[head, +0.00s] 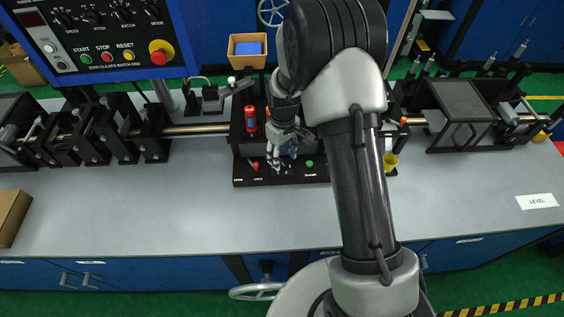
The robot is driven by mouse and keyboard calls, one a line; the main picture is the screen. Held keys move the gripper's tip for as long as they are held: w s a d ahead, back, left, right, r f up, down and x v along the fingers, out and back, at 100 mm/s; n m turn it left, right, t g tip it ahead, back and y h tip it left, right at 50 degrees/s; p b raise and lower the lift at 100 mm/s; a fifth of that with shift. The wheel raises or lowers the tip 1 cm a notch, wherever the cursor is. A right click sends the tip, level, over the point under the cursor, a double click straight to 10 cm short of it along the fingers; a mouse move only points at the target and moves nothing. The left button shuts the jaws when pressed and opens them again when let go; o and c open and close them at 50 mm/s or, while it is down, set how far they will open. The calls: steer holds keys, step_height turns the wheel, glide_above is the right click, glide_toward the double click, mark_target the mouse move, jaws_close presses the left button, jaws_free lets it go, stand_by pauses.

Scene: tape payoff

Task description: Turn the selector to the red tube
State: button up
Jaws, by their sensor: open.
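A red tube (250,117) stands upright on the black fixture at the middle of the bench. In front of it is a low black panel (242,178) with a red knob (255,166) at its left and a green knob (309,163) at its right. Small pale labels lie along its front edge, too small to read. My gripper (276,164) points down over the panel between the two knobs, open. It hides the part of the panel beneath it, so I cannot make out the selector or whether the fingers touch it.
A control box with a red emergency button (161,52) hangs at the upper left. An orange bin (247,50) sits behind the fixture. A yellow cup (390,162) stands right of my arm. Black roller stands line the rod on both sides.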

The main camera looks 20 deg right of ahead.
mark_target(282, 163)
steer(key=shift+f, duration=1.6)
steer(key=c, duration=1.1)
